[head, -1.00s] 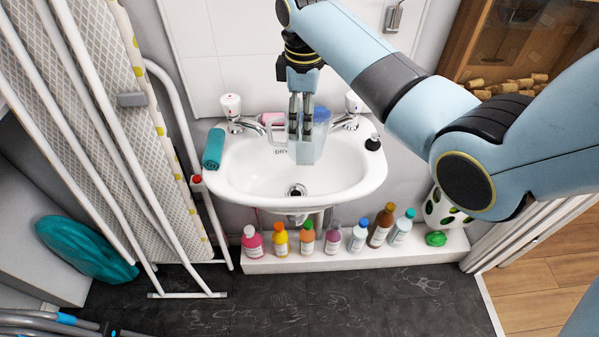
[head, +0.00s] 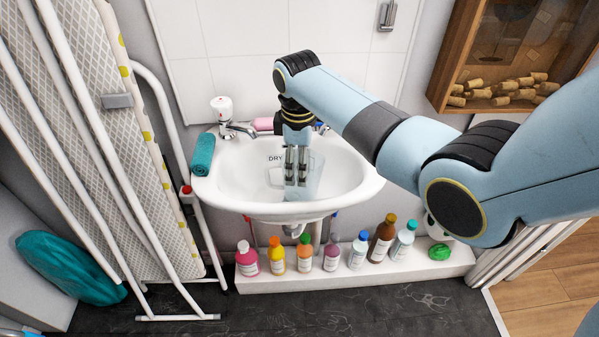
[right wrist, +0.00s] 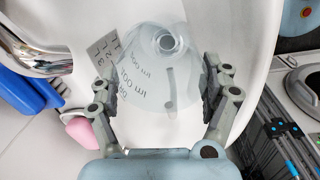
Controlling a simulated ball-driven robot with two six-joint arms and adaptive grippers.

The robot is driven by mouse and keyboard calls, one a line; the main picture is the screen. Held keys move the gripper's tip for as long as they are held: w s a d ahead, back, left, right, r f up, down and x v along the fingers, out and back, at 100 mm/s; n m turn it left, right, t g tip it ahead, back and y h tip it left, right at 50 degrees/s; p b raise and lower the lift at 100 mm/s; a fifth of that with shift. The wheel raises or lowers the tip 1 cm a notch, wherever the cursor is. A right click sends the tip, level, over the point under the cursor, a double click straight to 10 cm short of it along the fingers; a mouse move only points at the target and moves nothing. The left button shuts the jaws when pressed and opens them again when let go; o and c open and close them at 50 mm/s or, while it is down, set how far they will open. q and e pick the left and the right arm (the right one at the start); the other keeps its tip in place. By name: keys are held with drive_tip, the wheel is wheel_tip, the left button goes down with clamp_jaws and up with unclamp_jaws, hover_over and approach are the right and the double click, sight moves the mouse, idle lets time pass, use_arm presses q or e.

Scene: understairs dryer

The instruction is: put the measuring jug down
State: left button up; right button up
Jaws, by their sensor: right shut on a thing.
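The measuring jug (head: 313,178) is clear and faintly grey, and it sits within the white sink basin (head: 240,178) in the head view. My right gripper (head: 296,184) points down and is shut on the jug. In the right wrist view the jug (right wrist: 150,97), with printed marks on its side, lies between the two fingers of the gripper (right wrist: 161,75). Whether the jug's base touches the basin cannot be told. The drain is hidden. My left gripper is not in view.
A tap (head: 228,115), a teal roll (head: 203,154) and a pink item (head: 263,124) are on the sink's rim. Several bottles (head: 304,255) stand on a white ledge (head: 355,276) below. A folded ironing board (head: 100,130) leans at the left.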

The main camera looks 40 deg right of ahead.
drive_tip(key=shift+f, duration=1.45)
drive_tip(key=shift+f+b, duration=0.2)
drive_tip(key=shift+b, duration=0.1)
drive_tip(key=o, duration=1.5)
drive_tip(key=r, duration=0.4)
drive_tip(key=r+p, duration=0.1)
drive_tip(key=r, duration=0.3)
drive_tip(key=r+p, duration=0.1)
drive_tip(key=r, duration=0.3)
drive_tip(key=shift+s+a+r, duration=0.2)
drive_tip(key=shift+s+a, duration=0.05)
drive_tip(key=shift+s, duration=0.05)
